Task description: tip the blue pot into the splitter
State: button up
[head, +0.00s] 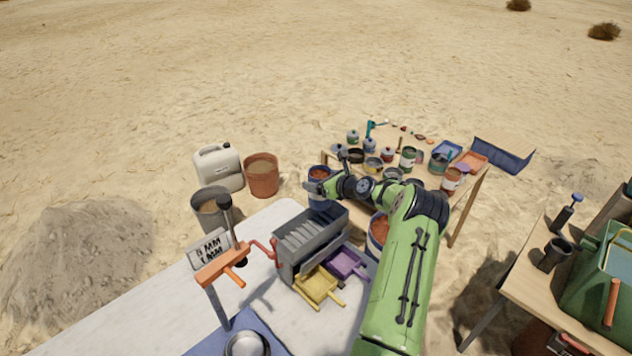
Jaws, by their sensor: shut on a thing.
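The blue pot (319,174) has reddish-brown material at its top and looks about upright. It is beyond the far edge of the white table, behind the splitter. My gripper (314,187) is shut on the pot's near side; the fingers are small and partly merge with the pot. The splitter (312,243) is a grey box with slats across its open top, on the white table. A yellow pan (318,287) and a purple pan (345,264) sit at its front. The pot is apart from the splitter.
A blue bucket (377,232) of reddish material is partly hidden by my arm. An orange-handled stand (222,268) with a sign is left of the splitter. A grey bucket (212,210), terracotta bucket (262,174) and white jerrycan (218,167) stand beyond the table. A wooden table (455,222) holds several cans.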

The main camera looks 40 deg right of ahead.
jog(key=shift+s+f+b, duration=0.3)
jog(key=shift+f+b, duration=0.35)
jog(key=shift+b, duration=0.05)
jog(key=shift+w+f+b, duration=0.15)
jog(key=shift+f+b, duration=0.3)
jog(key=shift+f, duration=0.25)
jog(key=shift+w+f+b, duration=0.1)
jog(key=shift+b, duration=0.2)
jog(key=shift+d+r+n+h+b, duration=0.25)
jog(key=shift+n+h+b, duration=0.45)
jog(key=shift+n+b, duration=0.3)
jog(key=shift+d+n+h+b, duration=0.2)
jog(key=shift+n+h+b, duration=0.25)
jog(key=shift+b, duration=0.4)
jog(key=shift+r+n+t+h+b, duration=0.1)
jog(key=shift+n+t+h+b, duration=0.3)
jog(key=shift+b, duration=0.3)
jog(key=shift+d+n+b, duration=0.1)
jog(key=shift+n+b, duration=0.45)
jog(key=shift+b, duration=0.35)
jog(key=shift+f+n+h+b, duration=0.25)
jog(key=shift+n+h+b, duration=0.15)
jog(key=shift+b, duration=0.75)
jog(key=shift+n+b, duration=0.4)
jog(key=shift+b, duration=0.45)
